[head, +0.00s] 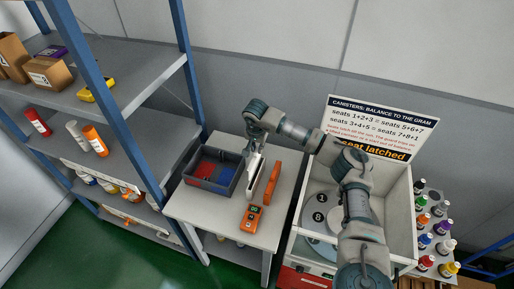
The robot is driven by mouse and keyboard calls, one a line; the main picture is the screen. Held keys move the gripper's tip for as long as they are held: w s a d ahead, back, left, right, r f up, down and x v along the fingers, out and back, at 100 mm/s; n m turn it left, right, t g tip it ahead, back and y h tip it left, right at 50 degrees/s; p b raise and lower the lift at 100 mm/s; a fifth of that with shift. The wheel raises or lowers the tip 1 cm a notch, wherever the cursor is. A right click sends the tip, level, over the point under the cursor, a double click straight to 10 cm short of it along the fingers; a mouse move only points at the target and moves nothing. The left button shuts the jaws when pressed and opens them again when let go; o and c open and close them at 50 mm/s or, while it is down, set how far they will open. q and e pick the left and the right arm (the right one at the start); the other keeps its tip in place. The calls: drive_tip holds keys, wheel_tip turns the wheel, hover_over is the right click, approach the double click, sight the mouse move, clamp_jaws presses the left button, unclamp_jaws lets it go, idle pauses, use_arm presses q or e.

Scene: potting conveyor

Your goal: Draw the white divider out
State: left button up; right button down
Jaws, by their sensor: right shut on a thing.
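My right gripper (256,158) hangs over the white table, just right of the dark grey bin (186,178). It is shut on the white divider (254,178), which shows as a narrow pale upright piece below the wrist. The fingers partly hide the divider, and I cannot tell whether its lower end touches the table. The bin holds red pieces (203,169) and blue pieces (225,176), with no white wall visible between them. My left gripper is not in view.
An orange upright item (272,184) and an orange handheld meter (250,217) are close to the gripper on the table (215,207). A blue-posted shelf (150,75) stands left. A white-walled machine (399,200) with numbered seats and a sign (376,120) stands right.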

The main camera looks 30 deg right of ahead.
drive_tip(key=shift+w+d+p+v, duration=0.15)
drive_tip(key=shift+p+v, duration=0.55)
drive_tip(key=shift+v, duration=0.3)
drive_tip(key=shift+w+d+p+v, duration=0.2)
drive_tip(key=shift+p+v, duration=0.45)
drive_tip(key=shift+v, duration=0.35)
drive_tip(key=shift+w+d+p+v, duration=0.1)
drive_tip(key=shift+w+p+v, duration=0.05)
drive_tip(key=shift+p+v, duration=0.7)
drive_tip(key=shift+r, duration=0.25)
